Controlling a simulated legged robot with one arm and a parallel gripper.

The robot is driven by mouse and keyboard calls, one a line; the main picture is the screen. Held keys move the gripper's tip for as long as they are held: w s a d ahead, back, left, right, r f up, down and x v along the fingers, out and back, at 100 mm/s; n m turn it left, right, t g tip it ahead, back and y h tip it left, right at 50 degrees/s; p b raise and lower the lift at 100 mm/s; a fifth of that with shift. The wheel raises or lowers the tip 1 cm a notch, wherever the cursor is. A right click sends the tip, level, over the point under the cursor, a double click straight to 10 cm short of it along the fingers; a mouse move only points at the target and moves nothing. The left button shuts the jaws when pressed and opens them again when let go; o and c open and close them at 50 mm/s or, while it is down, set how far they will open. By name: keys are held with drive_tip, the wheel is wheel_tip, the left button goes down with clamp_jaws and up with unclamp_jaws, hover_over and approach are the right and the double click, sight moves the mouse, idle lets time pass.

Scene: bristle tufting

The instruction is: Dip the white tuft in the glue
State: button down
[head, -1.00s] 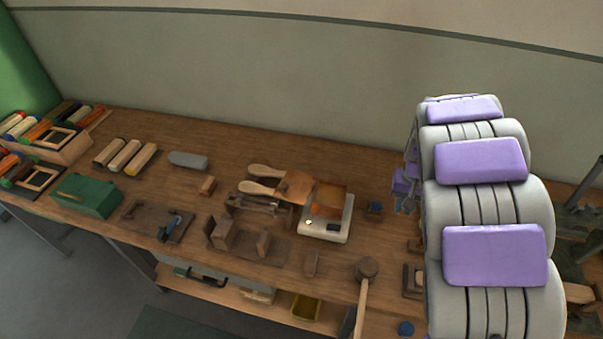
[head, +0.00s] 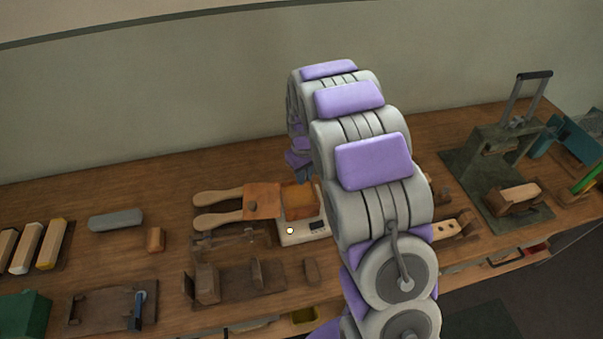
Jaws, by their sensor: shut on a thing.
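My gripper (head: 303,173) shows only in part, as small purple and blue pieces below the far end of my arm. It is shut, but its fingertips and what it holds are hidden or too small to make out. No white tuft can be made out. An orange-brown glue pot (head: 298,201) stands on a white heater (head: 288,238) with a small lit lamp and a dark display. In the picture my gripper is right at the pot's upper right edge. I cannot tell its height above the pot or whether they touch.
Two wooden paddles (head: 222,205) with an orange-brown piece lie left of the pot. Wooden blocks and a jig (head: 225,285) stand in front. A dark green press (head: 500,150) stands at the right. My arm covers the bench right of the heater.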

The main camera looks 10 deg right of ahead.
drive_tip(key=shift+a+f, duration=0.15)
drive_tip(key=shift+f, duration=0.4)
drive_tip(key=a+f, duration=0.2)
drive_tip(key=f, duration=0.1)
drive_tip(key=shift+a+b, duration=0.35)
drive_tip(key=shift+b, duration=0.05)
drive_tip(key=shift+d+f, duration=0.75)
drive_tip(key=shift+f, duration=0.2)
drive_tip(key=shift+d+f, duration=0.25)
drive_tip(key=shift+d, duration=0.2)
drive_tip(key=shift+a, duration=1.05)
drive_tip(key=shift+d+r, duration=0.1)
drive_tip(key=shift+d, duration=0.8)
drive_tip(key=shift+a, duration=0.7)
